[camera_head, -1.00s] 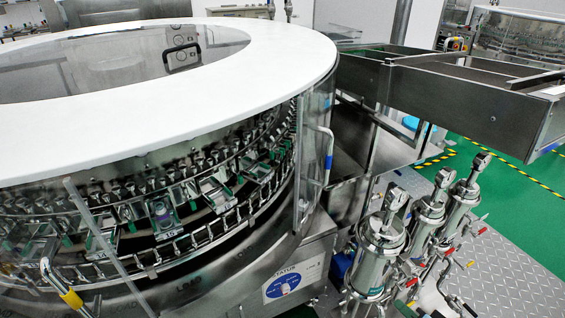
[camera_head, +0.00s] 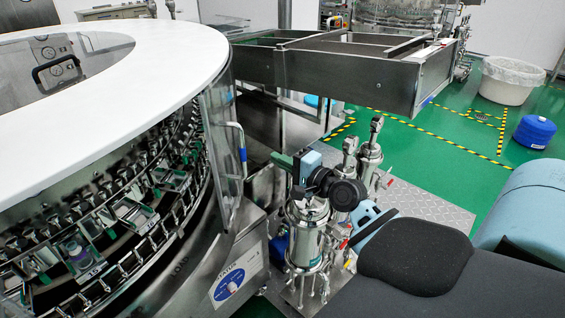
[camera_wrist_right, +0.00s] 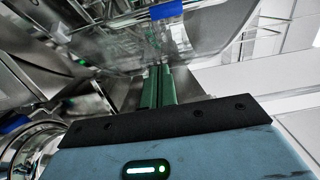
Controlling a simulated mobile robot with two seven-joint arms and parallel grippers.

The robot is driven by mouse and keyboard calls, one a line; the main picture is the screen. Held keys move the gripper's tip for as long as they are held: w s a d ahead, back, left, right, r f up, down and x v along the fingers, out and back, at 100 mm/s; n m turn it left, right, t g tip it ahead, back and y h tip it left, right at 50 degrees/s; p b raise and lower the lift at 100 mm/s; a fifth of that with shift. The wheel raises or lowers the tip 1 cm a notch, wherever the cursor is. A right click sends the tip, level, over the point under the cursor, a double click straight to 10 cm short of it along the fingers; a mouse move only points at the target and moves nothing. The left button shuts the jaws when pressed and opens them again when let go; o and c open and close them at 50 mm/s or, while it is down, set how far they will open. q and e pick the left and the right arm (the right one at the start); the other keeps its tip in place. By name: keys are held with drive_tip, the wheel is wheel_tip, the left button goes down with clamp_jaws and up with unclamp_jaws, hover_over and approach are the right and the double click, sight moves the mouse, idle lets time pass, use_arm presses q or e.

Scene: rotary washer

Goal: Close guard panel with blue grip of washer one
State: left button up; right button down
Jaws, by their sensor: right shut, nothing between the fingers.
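The clear guard panel (camera_head: 219,150) stands at the right edge of the washer's opening, under the white ring top (camera_head: 120,95). Its upright metal handle has a blue grip (camera_head: 243,155) facing the right. My right gripper (camera_head: 277,159), with green fingers and a light blue body, is a little right of the handle and apart from it. In the right wrist view my shut green fingers (camera_wrist_right: 158,72) point up toward the blue grip (camera_wrist_right: 166,10), with nothing held. The panel (camera_wrist_right: 130,45) fills the upper middle there. My left gripper is out of view.
Steel canisters with valves (camera_head: 308,235) stand right of the washer, partly behind my right arm. A long steel trough (camera_head: 340,65) runs above them at the back. The opening left of the panel shows racks of metal clamps (camera_head: 110,215).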

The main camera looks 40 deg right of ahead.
drive_tip(key=w+a+p, duration=0.1)
drive_tip(key=w+a, duration=0.3)
drive_tip(key=shift+w+a+p, duration=0.25)
drive_tip(key=shift+w+p, duration=0.05)
drive_tip(key=shift+w, duration=0.05)
idle(0.3)
idle(0.4)
